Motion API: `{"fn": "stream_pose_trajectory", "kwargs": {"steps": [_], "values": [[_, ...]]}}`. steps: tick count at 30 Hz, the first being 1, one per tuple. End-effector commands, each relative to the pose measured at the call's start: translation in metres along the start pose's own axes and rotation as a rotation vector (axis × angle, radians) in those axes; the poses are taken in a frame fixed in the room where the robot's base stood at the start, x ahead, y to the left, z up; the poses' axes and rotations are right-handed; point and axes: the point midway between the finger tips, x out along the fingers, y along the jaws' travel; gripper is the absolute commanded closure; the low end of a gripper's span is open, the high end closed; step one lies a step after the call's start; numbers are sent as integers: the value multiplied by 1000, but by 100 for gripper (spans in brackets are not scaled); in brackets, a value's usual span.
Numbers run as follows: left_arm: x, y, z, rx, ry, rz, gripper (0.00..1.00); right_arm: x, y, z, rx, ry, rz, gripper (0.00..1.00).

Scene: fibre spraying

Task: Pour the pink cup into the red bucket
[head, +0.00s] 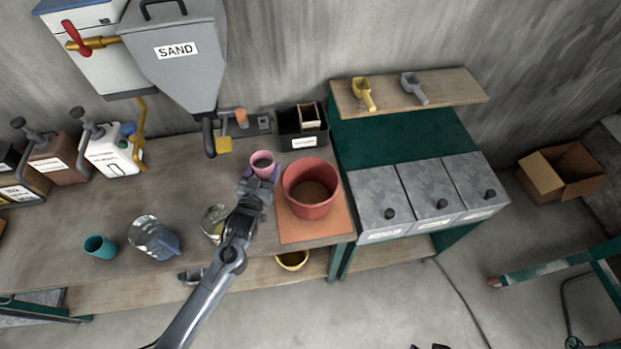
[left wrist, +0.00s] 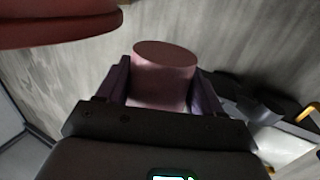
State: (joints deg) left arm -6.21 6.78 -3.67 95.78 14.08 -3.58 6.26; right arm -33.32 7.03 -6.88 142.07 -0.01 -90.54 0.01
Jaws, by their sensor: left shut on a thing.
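The pink cup (head: 263,161) is held in my left gripper (head: 260,172), just left of the red bucket. In the left wrist view the pink cup (left wrist: 165,72) sits between the two purple fingers of the gripper (left wrist: 163,88), which touch its sides. In the head view the cup looks upright, with something dark inside. The red bucket (head: 309,205) stands on an orange mat (head: 315,228) at the right end of the bench, with brownish contents. Its rim (left wrist: 55,25) shows at the upper left of the left wrist view. My right gripper is not in view.
A glass jug (head: 153,238), a teal cup (head: 100,246) and a clear container (head: 213,222) stand on the bench left of my arm. A sand hopper (head: 180,60) hangs behind. A black bin (head: 302,127) stands behind the bucket; grey lidded bins (head: 420,196) are to its right.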

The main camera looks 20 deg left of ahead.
Motion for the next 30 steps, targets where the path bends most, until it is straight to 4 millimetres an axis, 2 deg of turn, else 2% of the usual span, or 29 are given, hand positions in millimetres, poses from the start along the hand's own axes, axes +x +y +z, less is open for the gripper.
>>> {"fn": "stream_pose_trajectory", "kwargs": {"steps": [8, 24, 30], "values": [[0, 4, -5, 73, -7, -7, 64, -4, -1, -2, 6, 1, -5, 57], [2, 21, -16, 340, -40, -23, 64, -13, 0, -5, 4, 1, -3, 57], [3, 27, -9, 439, -52, -30, 64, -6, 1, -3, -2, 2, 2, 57]]}}
